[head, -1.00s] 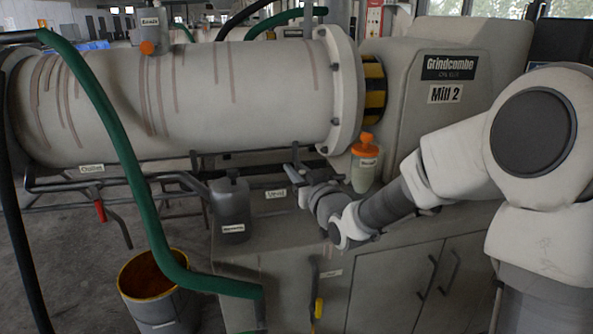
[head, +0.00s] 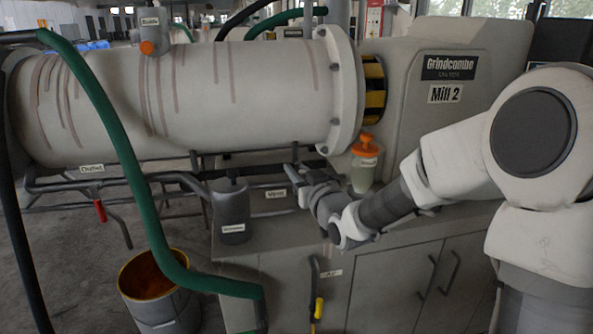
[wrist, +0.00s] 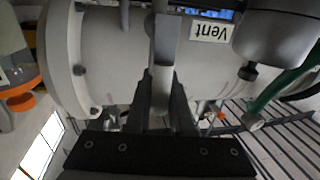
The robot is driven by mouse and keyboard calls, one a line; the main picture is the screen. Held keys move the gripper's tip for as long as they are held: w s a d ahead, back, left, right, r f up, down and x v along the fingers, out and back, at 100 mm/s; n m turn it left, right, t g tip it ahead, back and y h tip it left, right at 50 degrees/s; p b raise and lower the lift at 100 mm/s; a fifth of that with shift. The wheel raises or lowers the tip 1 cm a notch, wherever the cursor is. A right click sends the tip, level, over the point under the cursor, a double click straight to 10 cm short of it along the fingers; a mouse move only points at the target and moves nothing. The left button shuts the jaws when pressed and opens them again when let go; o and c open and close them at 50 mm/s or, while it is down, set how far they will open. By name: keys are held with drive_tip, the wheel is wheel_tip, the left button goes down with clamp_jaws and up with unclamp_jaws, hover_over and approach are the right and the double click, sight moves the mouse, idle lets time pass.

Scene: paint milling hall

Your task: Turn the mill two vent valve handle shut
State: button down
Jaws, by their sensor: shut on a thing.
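The vent valve handle (wrist: 166,35) is a plain grey bar, seen upright in the wrist view beside the white "Vent" label (wrist: 209,31). My gripper (wrist: 163,88) is shut on this bar, with one dark finger on each side of it. In the head view my gripper (head: 296,178) is in front of the mill, under the drum's right end and next to the small label plate (head: 276,193). The handle's pivot is not clear there. The mill's housing (head: 480,100) carries a "Mill 2" sign, and its drum (head: 230,95) lies to the left.
An orange-capped bottle (head: 364,165) stands just right of my gripper, and a grey canister (head: 231,210) stands to its left. A red outlet handle (head: 100,211) hangs below the drum.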

drive_tip(key=shift+d, duration=0.1)
drive_tip(key=w+d+f+m+t+h+b, duration=0.1)
drive_tip(key=d+f+m+t+h+b, duration=0.2)
drive_tip(key=m, duration=1.7)
drive_tip(key=shift+w+d+f+b, duration=0.15)
drive_tip(key=shift+d+f+b, duration=0.2)
drive_tip(key=shift+d+f, duration=1.05)
drive_tip(key=shift+d+r, duration=0.15)
drive_tip(key=shift+r, duration=0.05)
drive_tip(key=c, duration=0.8)
unclamp_jaws()
